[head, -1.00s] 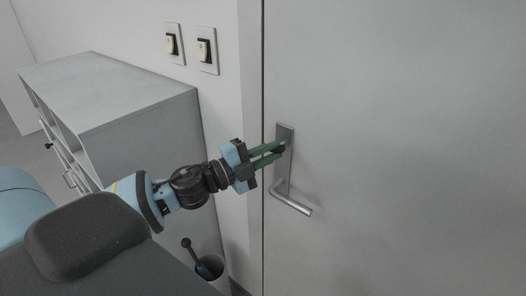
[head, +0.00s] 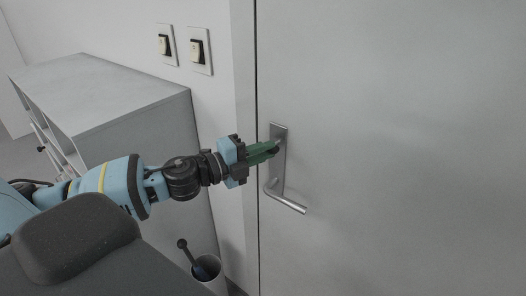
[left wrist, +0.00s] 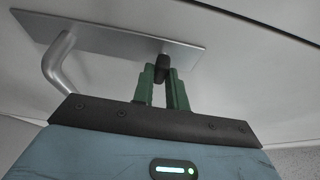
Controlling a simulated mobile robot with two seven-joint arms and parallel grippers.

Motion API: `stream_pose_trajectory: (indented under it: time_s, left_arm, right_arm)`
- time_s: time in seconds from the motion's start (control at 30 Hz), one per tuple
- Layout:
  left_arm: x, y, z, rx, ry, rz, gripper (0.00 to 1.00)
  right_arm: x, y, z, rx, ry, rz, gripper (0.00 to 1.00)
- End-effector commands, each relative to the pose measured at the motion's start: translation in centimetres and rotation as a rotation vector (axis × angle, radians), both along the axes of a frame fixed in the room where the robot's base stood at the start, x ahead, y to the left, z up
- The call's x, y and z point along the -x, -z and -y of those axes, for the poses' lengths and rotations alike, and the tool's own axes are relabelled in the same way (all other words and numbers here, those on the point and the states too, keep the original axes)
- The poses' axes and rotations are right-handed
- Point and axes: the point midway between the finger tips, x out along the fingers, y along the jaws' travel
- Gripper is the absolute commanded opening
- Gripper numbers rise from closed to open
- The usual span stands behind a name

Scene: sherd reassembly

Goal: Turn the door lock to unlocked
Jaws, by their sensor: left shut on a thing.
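The door lock is a small dark thumb-turn (left wrist: 162,68) on a grey metal plate (head: 281,134) on the door, above the silver lever handle (head: 287,199). In the left wrist view the plate (left wrist: 110,34) and the curved handle (left wrist: 56,62) show too. My left gripper (head: 273,149) has green fingers and reaches the upper part of the plate from the left. In the left wrist view its fingertips (left wrist: 163,76) are shut on the thumb-turn, one on each side. In the head view the fingers mostly hide the turn. My right gripper is not in view.
The pale door (head: 400,120) fills the right side, with its edge and frame (head: 243,100) left of the plate. A grey cabinet (head: 110,90) stands at the left. Two light switches (head: 199,51) are on the wall. A bin with a brush (head: 208,272) stands below my arm.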

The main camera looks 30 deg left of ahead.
Motion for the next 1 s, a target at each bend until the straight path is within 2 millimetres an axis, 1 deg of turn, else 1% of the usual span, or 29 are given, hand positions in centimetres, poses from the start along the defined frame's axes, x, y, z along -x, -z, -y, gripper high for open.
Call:
stream_pose_trajectory:
  time_s: [0.1,0.13,0.27,0.67,1.0]
  left_arm:
    - [0.0,-0.1,0.0,-0.003,0.0,0.005,0.0]
    - [0.0,-0.1,0.0,-0.003,0.0,0.005,0.18]
    - [0.0,-0.1,0.0,-0.002,0.0,0.003,0.35]
    - [0.2,0.1,-0.1,0.0,0.0,-0.001,0.36]
    - [1.8,0.2,-0.9,0.001,-0.001,-0.003,0.36]
  right_arm:
    - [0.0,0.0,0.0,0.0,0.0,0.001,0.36]
    - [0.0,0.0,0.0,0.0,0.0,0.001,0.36]
    - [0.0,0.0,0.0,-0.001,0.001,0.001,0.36]
    - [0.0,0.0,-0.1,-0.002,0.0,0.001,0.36]
    - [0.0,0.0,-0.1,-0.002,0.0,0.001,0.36]
